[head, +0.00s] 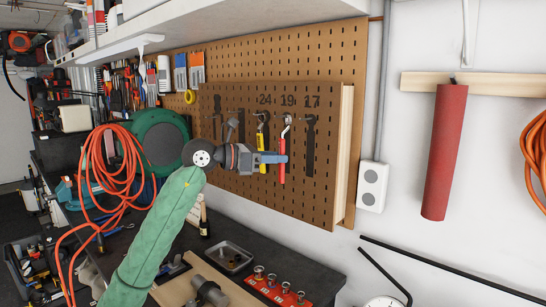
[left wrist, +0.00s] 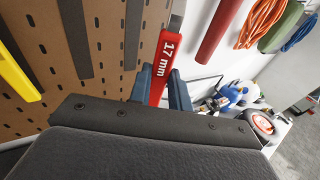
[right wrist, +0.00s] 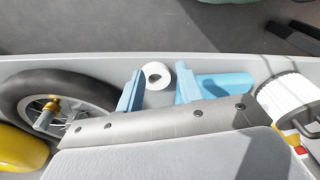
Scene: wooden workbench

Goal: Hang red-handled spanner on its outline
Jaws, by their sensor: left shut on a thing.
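The red-handled spanner (head: 282,167) is upright in front of the panel, below the number 19. Its handle reads "17 mm" in the left wrist view (left wrist: 167,60). My left gripper (head: 280,158) is shut on the handle; its blue fingers (left wrist: 160,85) lie on both sides of it. The dark outline (head: 309,150) under the number 17 is bare, just right of the spanner. Whether the spanner touches the panel I cannot tell. My right gripper (right wrist: 158,88) is open, its fingertips apart, and shows only in its own wrist view.
A yellow-handled spanner (head: 262,140) hangs under 24, left of the red one. The raised perforated panel (head: 325,190) has a pale side edge at right. Below are a metal tray (head: 229,258) and a red socket holder (head: 275,290). An orange hose (head: 108,172) hangs at left.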

